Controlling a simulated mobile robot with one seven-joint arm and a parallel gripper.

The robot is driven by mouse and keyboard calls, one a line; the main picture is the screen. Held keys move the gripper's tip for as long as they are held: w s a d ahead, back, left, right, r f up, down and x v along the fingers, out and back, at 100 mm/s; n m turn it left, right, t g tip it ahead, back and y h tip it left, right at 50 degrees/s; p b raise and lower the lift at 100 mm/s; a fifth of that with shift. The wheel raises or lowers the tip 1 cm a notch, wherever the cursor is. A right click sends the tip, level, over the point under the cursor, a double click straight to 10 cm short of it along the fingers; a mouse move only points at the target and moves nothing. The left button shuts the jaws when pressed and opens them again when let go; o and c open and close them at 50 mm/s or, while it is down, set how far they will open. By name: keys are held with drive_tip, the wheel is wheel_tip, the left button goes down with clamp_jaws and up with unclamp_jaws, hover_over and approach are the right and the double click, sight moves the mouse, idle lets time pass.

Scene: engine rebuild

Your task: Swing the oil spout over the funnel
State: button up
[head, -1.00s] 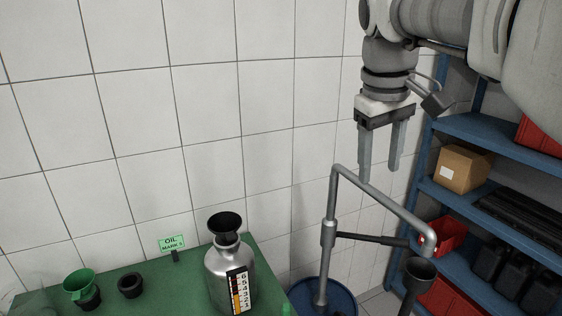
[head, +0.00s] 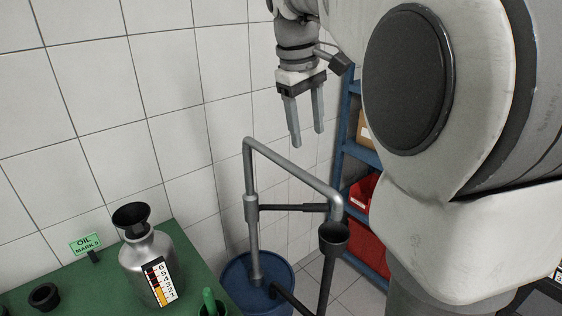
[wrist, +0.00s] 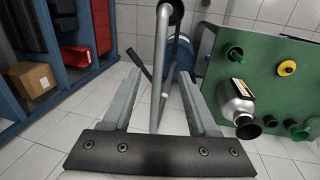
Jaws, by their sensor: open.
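The oil spout is a grey bent pipe (head: 292,164) rising from a blue drum (head: 236,290); its free end hangs over a black cup (head: 334,233) at the right. A black funnel (head: 131,215) sits in the neck of a silver bottle (head: 150,262) on the green bench. My gripper (head: 309,138) is open and empty above the spout's horizontal arm, apart from it in the head view. In the wrist view the grey pipe (wrist: 160,75) shows between the open fingers, lower down; how far below is hard to tell.
The green bench (head: 195,262) carries an "OIL MARK 5" sign (head: 86,243) and a black ring (head: 44,296). A black side bar (head: 290,208) sticks out from the spout's post. Blue shelves (wrist: 92,72) with red bins and a cardboard box (wrist: 32,78) stand beside the drum.

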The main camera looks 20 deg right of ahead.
sight(313, 178)
drive_tip(key=f, duration=0.4)
drive_tip(key=d+f, duration=0.1)
drive_tip(key=f, duration=0.3)
drive_tip(key=d+f, duration=0.1)
drive_tip(key=f, duration=0.3)
drive_tip(key=shift+w+d, duration=0.15)
drive_tip(key=shift+w, duration=0.25)
clamp_jaws()
drive_tip(key=shift+r, duration=0.1)
idle(0.6)
